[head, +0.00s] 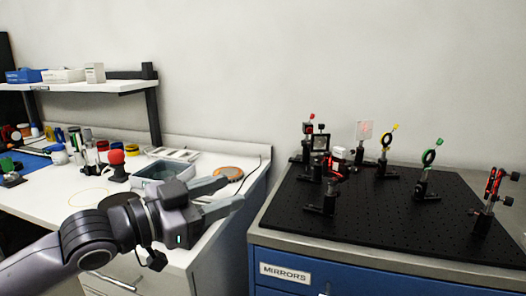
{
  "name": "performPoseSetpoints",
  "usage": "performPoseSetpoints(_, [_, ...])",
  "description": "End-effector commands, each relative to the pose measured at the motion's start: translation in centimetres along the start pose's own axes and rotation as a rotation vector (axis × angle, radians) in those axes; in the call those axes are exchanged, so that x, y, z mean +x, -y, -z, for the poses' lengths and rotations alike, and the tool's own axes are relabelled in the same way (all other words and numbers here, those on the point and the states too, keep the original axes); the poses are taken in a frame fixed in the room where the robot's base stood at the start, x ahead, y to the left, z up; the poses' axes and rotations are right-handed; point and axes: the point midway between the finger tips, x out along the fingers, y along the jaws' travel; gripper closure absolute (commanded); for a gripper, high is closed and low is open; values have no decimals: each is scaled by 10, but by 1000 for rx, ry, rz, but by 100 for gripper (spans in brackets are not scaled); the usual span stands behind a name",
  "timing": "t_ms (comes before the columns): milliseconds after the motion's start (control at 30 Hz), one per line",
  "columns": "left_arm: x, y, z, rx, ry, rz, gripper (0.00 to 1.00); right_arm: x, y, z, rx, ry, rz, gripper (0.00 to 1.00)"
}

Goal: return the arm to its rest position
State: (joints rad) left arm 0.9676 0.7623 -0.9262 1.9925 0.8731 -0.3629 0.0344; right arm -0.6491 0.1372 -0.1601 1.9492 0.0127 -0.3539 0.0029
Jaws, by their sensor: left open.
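My left arm comes in from the lower left of the head view. Its gripper (229,195) is open and empty, with its fingers pointing right. It shows in front of the right end of the white bench and appears to be above its edge. A grey tray (150,179) lies partly behind the gripper. My right gripper is not in view.
The black optical breadboard (390,232) on a blue cabinet (370,281) carries several posts with optics. A round orange-brown object (228,173) lies on the white bench (80,190). A shelf (95,87) stands at left. A gap separates bench and cabinet.

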Motion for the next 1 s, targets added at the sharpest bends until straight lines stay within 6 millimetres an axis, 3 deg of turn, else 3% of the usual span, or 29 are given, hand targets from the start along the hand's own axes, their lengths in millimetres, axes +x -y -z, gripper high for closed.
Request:
performPoseSetpoints(300, [2,-28,-58,-123,13,51,56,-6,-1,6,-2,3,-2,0])
performPoseSetpoints(567, [-14,-53,-123,-247,71,156,56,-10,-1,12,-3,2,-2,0])
performPoseSetpoints(767, [-43,-76,-182,-339,163,263,56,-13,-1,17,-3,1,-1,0])
performPoseSetpoints(1000, [-100,-114,-255,-434,335,400,56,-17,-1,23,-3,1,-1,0])
